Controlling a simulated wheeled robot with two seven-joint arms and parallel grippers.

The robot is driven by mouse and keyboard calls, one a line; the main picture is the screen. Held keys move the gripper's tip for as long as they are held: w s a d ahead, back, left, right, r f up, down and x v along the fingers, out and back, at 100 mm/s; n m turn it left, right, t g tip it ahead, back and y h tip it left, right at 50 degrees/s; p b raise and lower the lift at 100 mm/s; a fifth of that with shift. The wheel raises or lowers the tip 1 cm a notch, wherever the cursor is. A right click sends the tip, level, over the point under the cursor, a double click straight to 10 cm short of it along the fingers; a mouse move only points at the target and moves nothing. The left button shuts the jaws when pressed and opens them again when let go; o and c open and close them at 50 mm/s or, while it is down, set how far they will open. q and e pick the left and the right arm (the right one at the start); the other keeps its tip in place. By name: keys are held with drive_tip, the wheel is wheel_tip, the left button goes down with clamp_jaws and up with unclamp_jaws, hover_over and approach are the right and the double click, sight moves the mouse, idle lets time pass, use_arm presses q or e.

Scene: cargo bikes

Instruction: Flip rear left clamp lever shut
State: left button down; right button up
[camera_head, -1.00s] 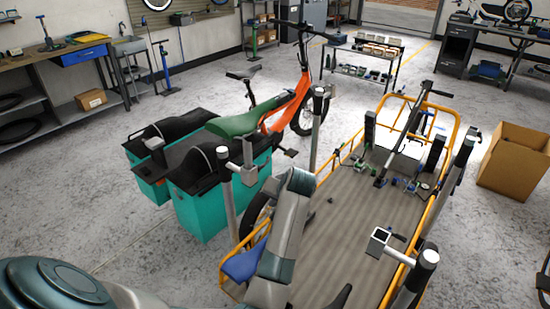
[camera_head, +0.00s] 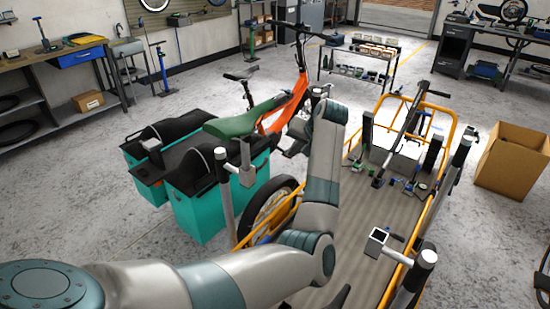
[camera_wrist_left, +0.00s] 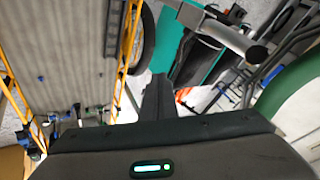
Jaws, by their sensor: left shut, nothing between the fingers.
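My left arm crosses the head view from the lower left. Its gripper (camera_head: 296,140) is mostly hidden by the wrist, above the left rail of the orange-framed cargo bed (camera_head: 345,255). In the left wrist view the dark fingers (camera_wrist_left: 157,97) are together and empty. A grey post with a clamp head (camera_head: 228,180) stands at the near left of the bed, apart from the gripper. A grey post also crosses the left wrist view (camera_wrist_left: 222,35), beyond the fingertips. I cannot tell which part is the rear left clamp lever. My right gripper is out of view.
Teal panniers (camera_head: 205,210) and an orange bike with a green seat (camera_head: 232,124) stand left of the bed. Another post with a clamp head (camera_head: 424,262) stands at the near right. A cardboard box (camera_head: 510,160) sits on the floor at right.

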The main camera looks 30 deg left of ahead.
use_arm(q)
drive_tip(key=w+a+f+p, duration=0.1)
drive_tip(key=a+f+p, duration=0.4)
drive_tip(key=a+f, duration=0.3)
drive_tip(key=shift+w+a, duration=0.35)
drive_tip(key=shift+a, duration=0.3)
idle(0.4)
